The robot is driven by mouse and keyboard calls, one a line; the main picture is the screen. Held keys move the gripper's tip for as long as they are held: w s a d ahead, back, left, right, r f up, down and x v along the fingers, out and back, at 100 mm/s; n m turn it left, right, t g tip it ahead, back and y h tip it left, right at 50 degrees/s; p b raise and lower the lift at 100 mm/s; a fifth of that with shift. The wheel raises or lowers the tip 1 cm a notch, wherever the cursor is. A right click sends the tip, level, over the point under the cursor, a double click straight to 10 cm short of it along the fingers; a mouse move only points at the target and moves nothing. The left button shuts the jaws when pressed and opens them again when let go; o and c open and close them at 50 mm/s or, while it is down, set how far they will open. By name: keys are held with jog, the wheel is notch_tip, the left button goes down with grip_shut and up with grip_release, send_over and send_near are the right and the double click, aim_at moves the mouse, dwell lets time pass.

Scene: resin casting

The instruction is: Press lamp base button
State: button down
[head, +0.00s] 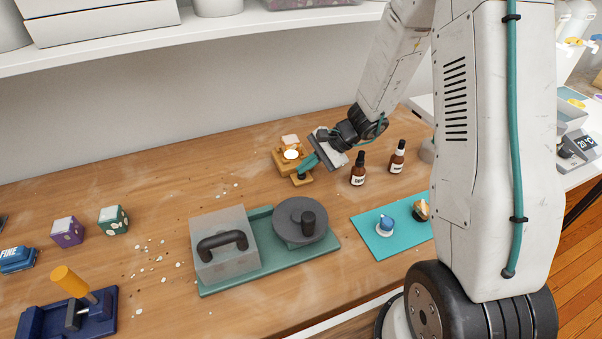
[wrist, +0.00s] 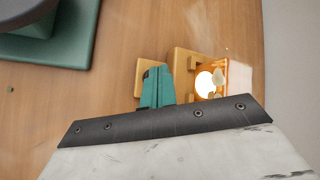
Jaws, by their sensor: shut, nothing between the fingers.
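The lamp base (head: 280,159) is a wooden block at the back of the bench with a glowing white disc (head: 291,154) on top. In the wrist view the lamp base (wrist: 180,62) and lit disc (wrist: 203,84) lie right of my fingers. A smaller, lower wooden piece (head: 303,182) adjoins its front; it also shows in the wrist view (wrist: 139,76). My gripper (head: 301,174) has its teal fingers shut and empty, with the tips at this lower piece. In the wrist view the gripper (wrist: 160,72) covers part of it. I see no separate button, and contact is unclear.
Two brown dropper bottles (head: 358,170) (head: 397,157) stand right of my gripper. A green station (head: 270,262) with a clear-grey box and a dark round pot is in front. A teal mat (head: 376,244) lies at front right. Bare wood lies left of the lamp base.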

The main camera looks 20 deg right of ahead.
aim_at(306, 174)
jog(key=shift+r, duration=0.6)
jog(key=shift+r, duration=3)
jog(key=shift+r, duration=0.1)
